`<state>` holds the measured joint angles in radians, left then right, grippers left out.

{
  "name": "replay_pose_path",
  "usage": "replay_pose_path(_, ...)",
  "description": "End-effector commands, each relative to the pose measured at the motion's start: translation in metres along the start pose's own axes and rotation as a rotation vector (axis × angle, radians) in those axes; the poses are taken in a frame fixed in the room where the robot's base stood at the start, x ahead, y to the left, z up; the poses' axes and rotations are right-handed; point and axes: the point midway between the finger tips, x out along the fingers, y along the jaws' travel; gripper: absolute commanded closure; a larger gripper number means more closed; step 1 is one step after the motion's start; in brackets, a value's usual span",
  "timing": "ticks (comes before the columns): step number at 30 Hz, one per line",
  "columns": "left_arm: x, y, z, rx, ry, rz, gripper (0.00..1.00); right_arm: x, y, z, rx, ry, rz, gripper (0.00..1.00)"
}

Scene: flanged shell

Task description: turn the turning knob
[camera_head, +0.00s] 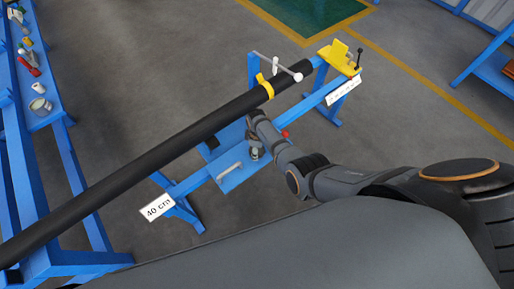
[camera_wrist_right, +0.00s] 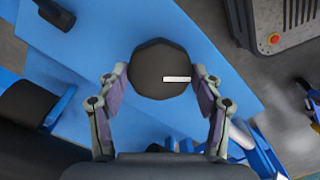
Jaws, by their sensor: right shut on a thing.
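The turning knob (camera_wrist_right: 155,72) is a dark, round, faceted knob with a white bar mark on its face, pointing right in the right wrist view. It sits over a blue plate (camera_wrist_right: 95,50). The two fingers of my right gripper (camera_wrist_right: 160,88) are on opposite sides of the knob and shut on it. In the head view my right gripper (camera_head: 255,150) reaches down to the blue plate of the stand; the knob is mostly hidden there. My left gripper is not in view.
A long black pipe (camera_head: 150,160) lies across the blue stand, with a yellow clamp (camera_head: 266,88) on it. A white-ended lever (camera_head: 278,68) and a yellow block (camera_head: 338,58) are at the far end. A white handle (camera_head: 229,170) is on the plate. A workbench (camera_head: 48,115) stands left.

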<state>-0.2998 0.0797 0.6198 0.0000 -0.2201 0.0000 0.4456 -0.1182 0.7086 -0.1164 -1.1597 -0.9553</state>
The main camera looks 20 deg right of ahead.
Motion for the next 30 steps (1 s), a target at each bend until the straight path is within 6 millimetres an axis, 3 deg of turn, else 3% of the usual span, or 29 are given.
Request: replay_pose_path(30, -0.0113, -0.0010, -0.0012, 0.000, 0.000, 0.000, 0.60, 0.0000, -0.0002, 0.0000, 0.965, 0.000, -0.001, 0.65)
